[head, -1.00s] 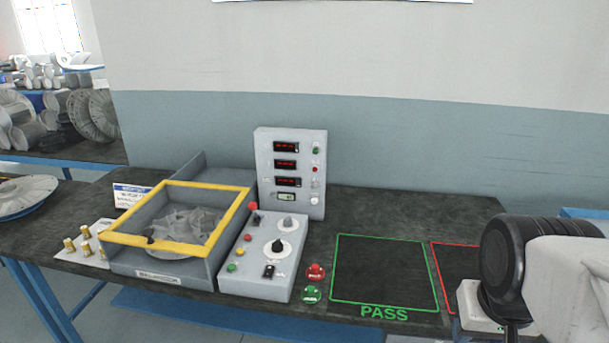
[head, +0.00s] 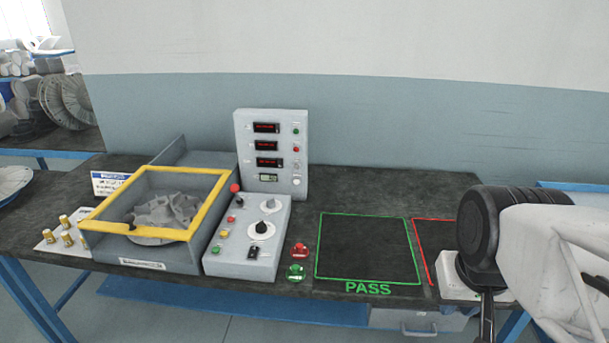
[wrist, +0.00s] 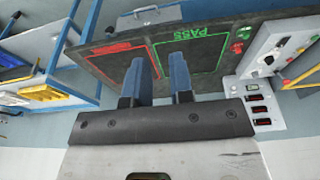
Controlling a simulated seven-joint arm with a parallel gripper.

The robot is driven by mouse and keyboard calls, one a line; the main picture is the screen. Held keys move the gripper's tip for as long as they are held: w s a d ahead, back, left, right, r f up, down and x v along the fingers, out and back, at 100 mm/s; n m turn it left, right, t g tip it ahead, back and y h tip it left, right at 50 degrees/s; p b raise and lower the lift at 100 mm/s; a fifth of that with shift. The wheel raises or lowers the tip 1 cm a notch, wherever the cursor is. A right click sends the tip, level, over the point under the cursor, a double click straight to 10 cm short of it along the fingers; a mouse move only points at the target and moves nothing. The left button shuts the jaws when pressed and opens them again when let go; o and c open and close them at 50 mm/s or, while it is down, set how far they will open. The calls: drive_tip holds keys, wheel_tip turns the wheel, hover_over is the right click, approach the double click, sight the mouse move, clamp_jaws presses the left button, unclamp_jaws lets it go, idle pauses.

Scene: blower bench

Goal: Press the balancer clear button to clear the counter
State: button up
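The balancer (head: 140,265) is a grey bin with a yellow frame around a grey finned part. Beside it is a sloped control box (head: 240,262) with a red-topped lever, small red, yellow and green buttons, and two dials. Behind stands an upright display panel (head: 302,160) with red readouts and a column of small buttons, including a white one (head: 296,181). Labels are too small to read, so I cannot tell which button is clear. My gripper (wrist: 157,58) shows two blue-grey fingers apart with nothing between them, away from the panels, which are at right in the wrist view.
A green PASS outline (head: 368,282) and a red outline (head: 424,255) mark the bare dark bench top. Brass pegs (head: 66,228) stand left of the balancer. My arm fills the right side.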

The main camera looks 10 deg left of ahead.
clamp_jaws()
idle(1.4)
